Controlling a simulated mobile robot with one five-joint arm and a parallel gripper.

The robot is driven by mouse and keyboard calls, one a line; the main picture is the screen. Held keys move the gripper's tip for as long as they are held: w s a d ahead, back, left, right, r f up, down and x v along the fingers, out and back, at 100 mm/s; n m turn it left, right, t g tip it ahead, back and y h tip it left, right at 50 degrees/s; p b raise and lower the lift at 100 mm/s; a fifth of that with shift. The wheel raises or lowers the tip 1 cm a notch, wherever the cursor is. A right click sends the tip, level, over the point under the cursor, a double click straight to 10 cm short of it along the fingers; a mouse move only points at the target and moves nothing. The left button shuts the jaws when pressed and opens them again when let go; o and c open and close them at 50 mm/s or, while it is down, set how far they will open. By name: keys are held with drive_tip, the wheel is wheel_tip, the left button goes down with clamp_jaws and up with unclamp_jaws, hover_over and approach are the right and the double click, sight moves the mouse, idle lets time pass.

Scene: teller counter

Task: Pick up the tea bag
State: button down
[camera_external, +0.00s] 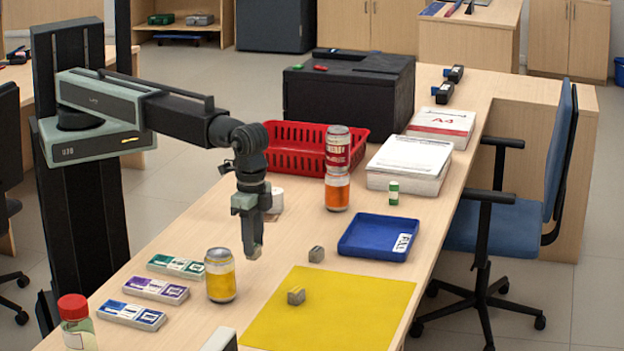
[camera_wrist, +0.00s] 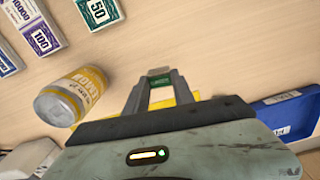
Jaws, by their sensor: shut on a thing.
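My gripper (camera_external: 252,248) points down over the wooden counter, left of the yellow mat and beyond the yellow can. A pale bit also shows at the fingertips in the external view (camera_external: 257,253). Much of the bag is hidden by the fingers. It appears to be held above the counter.
A yellow can (camera_external: 220,276) stands left of my gripper; banknote bundles (camera_external: 155,289) lie beyond it. A blue tray (camera_external: 380,237), stacked cans (camera_external: 337,170) and a red basket (camera_external: 300,148) stand behind.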

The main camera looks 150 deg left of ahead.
drive_tip(key=s+d, duration=0.1)
drive_tip(key=s, duration=0.2)
drive_tip(key=s+d, duration=0.2)
drive_tip(key=s, duration=0.2)
drive_tip(key=s+d+r+p, duration=0.1)
drive_tip(key=s, duration=0.3)
drive_tip(key=shift+s+d, duration=0.15)
